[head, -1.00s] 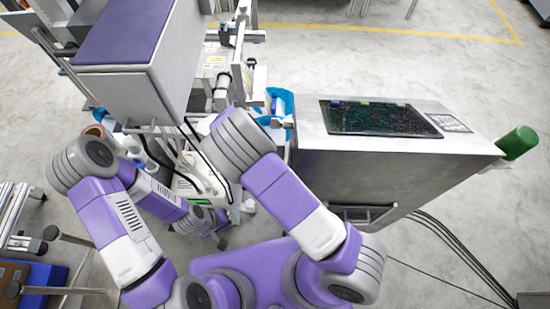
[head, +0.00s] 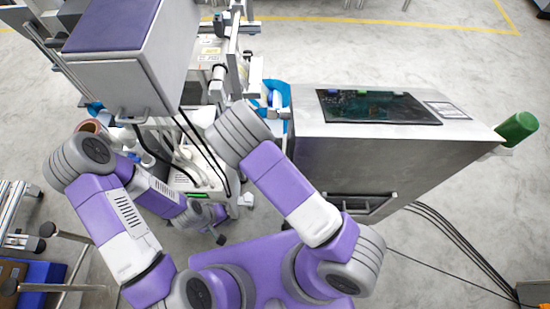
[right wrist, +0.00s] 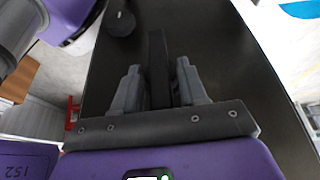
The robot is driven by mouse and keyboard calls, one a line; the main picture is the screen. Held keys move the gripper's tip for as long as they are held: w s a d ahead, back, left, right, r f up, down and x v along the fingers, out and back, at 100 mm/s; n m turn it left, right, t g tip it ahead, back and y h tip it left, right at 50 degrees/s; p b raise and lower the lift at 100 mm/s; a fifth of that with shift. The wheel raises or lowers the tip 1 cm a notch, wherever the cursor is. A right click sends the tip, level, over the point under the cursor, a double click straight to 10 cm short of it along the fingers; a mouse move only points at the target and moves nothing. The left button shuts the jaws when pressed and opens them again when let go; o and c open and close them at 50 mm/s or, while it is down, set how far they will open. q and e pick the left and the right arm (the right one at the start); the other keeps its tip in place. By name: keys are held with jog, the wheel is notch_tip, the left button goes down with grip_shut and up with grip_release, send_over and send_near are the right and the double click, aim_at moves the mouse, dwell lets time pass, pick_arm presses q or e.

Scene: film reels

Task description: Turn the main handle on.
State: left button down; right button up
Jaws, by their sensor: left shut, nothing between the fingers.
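In the right wrist view, a black upright bar (right wrist: 158,65), possibly the main handle, stands against a dark panel (right wrist: 210,45). My right gripper (right wrist: 159,72) is open with one grey finger on each side of the bar. I cannot tell whether either finger touches it. A small red part (right wrist: 72,113) shows at the left. In the head view, my left gripper (head: 220,238) is low beside the machine, small and dark, shut and empty. My right gripper is hidden there behind its own arm. No main handle is clearly visible in the head view.
A metal cabinet (head: 420,150) with a dark glossy panel (head: 372,106) and a green cylinder (head: 517,128) stands at the right. A grey box with a purple top (head: 125,80) is at the left. Black cables (head: 450,240) lie on the floor. Floor beyond the cabinet is clear.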

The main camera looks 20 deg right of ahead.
jog(key=shift+w+g, duration=0.25)
jog(key=shift+g, duration=0.35)
jog(key=shift+c, duration=0.3)
jog(key=shift+w+n+g+y, duration=0.1)
jog(key=shift+n+g+y, duration=0.2)
jog(key=shift+g, duration=0.4)
jog(key=o, duration=0.7)
